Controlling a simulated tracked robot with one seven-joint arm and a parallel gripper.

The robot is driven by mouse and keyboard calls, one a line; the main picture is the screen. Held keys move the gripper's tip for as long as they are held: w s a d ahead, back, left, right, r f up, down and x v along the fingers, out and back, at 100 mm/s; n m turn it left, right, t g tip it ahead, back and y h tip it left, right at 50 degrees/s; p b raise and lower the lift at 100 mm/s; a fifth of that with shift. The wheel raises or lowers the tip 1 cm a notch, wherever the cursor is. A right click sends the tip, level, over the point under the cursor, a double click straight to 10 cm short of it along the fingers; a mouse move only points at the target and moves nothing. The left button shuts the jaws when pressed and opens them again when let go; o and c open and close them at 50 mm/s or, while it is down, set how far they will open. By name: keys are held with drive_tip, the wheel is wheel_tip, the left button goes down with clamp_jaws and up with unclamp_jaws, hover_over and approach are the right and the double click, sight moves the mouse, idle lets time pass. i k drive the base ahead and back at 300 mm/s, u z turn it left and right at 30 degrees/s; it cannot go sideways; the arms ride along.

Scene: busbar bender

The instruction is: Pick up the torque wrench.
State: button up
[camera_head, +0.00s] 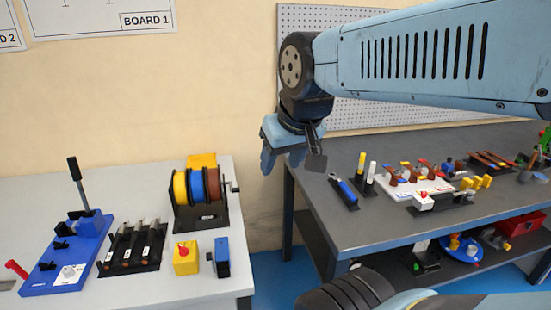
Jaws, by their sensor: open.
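My gripper (291,159) hangs from my blue arm in the upper middle of the view. Its fingers are apart and nothing shows between them. I cannot surely tell which thing is the torque wrench. A long blue-handled tool (345,189) lies on a black holder at the left end of the dark bench, right of and below my gripper in the picture. Several dark rod-like tools with white labels lie in a black rack (118,265) on the pale table.
The pale table (195,291) also holds a blue bender-like device (62,262) with an upright lever, a wire spool stand (203,196) and a yellow box (186,258). A white fixture (408,184) stands on the dark bench (375,226). A gap separates the tables.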

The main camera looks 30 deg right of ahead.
sight(421, 204)
drive_tip(key=u, duration=1.15)
drive_tip(key=i, duration=0.1)
drive_tip(key=z, duration=3)
drive_tip(key=k, duration=0.85)
drive_tip(key=z, duration=0.2)
drive_tip(key=i, duration=0.85)
drive_tip(key=u, duration=0.05)
